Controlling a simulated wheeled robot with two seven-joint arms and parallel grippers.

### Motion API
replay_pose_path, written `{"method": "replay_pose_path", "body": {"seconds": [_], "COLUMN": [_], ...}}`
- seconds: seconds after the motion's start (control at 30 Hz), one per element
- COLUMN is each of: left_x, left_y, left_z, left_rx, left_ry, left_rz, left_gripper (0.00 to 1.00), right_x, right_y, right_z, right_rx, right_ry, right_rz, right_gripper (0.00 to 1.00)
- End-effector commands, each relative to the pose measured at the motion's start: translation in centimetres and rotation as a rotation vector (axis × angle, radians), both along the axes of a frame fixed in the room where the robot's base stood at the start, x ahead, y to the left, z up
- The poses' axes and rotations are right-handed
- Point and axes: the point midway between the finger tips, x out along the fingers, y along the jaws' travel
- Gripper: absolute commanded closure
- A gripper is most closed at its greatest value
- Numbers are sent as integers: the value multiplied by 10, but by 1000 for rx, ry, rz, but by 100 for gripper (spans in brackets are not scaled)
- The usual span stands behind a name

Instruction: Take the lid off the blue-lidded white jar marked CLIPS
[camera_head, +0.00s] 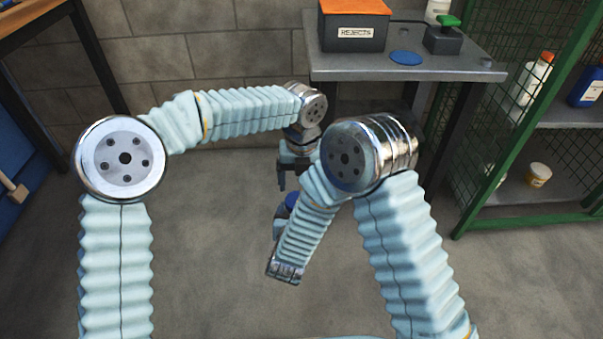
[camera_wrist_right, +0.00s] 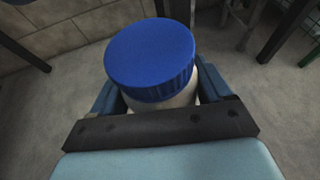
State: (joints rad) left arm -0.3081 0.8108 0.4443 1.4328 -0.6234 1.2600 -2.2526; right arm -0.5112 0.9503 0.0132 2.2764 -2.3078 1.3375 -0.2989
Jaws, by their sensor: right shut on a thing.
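The white jar (camera_wrist_right: 176,103) with its blue lid (camera_wrist_right: 150,56) is between the fingers of my right gripper (camera_wrist_right: 160,100) in the right wrist view. The gripper is shut on the white body, below the lid, and the lid sits on the jar. No CLIPS marking shows. In the head view, only part of the blue lid (camera_head: 291,200) shows beside my right forearm, which hides most of the jar. My left gripper (camera_head: 289,182) is just above the lid, fingers pointing down, apart from it. It looks open and empty, with one finger partly hidden.
A green mesh cage (camera_head: 535,215) with shelved bottles stands at right. The floor around the grippers is clear.

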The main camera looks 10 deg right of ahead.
Motion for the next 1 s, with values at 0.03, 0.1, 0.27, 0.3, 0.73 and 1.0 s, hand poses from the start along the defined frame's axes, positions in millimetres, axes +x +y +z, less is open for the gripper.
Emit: {"method": "replay_pose_path", "body": {"seconds": [0.03, 0.1, 0.27, 0.3, 0.73, 1.0], "left_x": [-1, -1, 0, 0, -1, -1], "left_y": [0, 0, 0, 0, 1, -3], "left_z": [-10, -22, -46, -50, -62, -58], "left_rx": [2, 1, 0, 0, -1, -8], "left_ry": [4, 4, 3, 3, 5, 0], "left_rz": [0, 0, 2, 2, 4, 2], "left_gripper": [16, 16, 16, 16, 18, 60], "right_x": [0, 0, 0, 0, 1, 0], "right_y": [0, 0, 0, 0, 2, 3], "right_z": [0, 0, 0, 1, 3, 1], "right_rx": [0, 0, 0, 0, 5, 2], "right_ry": [-1, -1, -1, -2, -10, -1], "right_rz": [0, 0, 0, 0, 3, 8], "right_gripper": [100, 100, 100, 100, 100, 100]}}
